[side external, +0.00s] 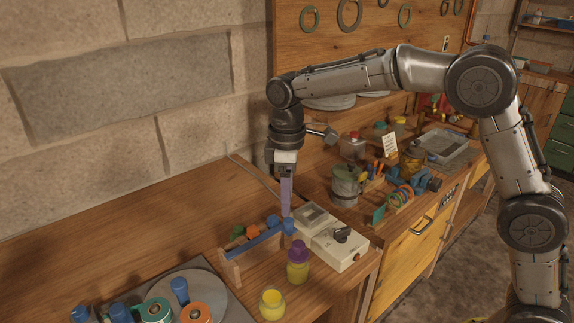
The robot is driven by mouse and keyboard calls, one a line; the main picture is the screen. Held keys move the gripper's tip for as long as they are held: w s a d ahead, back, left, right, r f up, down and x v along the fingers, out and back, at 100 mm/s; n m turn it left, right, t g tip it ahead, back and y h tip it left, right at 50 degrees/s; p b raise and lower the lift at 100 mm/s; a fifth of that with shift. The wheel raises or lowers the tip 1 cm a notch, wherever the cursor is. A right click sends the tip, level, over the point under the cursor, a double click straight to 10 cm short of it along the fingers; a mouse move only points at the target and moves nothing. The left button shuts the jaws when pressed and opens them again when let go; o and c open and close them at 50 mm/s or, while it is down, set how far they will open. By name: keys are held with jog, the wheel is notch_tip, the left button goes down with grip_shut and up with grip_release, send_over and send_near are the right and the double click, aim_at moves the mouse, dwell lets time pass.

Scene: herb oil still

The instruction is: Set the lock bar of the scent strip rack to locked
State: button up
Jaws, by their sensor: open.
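The scent strip rack (230,268) is a small wooden frame near the front of the bench. A blue bar (254,243), apparently its lock bar, runs along its near top side, rising toward the right in the picture. A blue knob-like piece (289,227) shows at the bar's right end. I cannot tell whether the bar is locked. My gripper (286,212) points straight down with long purplish fingers, just above the blue piece. It is open with nothing seen held. Whether the fingertips touch the blue piece is not clear.
A pale box with a black knob (341,235) stands right of the rack. A purple-capped jar (298,262) and a yellow jar (272,304) stand in front. A round grey plate (210,282) with tape rolls is at lower left.

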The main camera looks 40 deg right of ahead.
notch_tip(320, 180, up, 9)
dwell(0.3)
jog(key=shift+d+f, duration=0.1)
jog(key=s+d+r+m+t, duration=0.1)
jog(key=s+d+r+t, duration=0.1)
jog(key=s+d+r, duration=0.4)
jog(key=s+d+r+m+t, duration=0.1)
jog(key=s+d+r+m, duration=0.15)
jog(key=s, duration=0.65)
jog(key=s+d+f+m+t, duration=0.2)
jog(key=s+f+m, duration=0.3)
jog(key=s+f, duration=0.8)
jog(key=shift+s+d+t, duration=0.3)
jog(key=shift+s+d, duration=0.2)
jog(key=shift+s, duration=0.05)
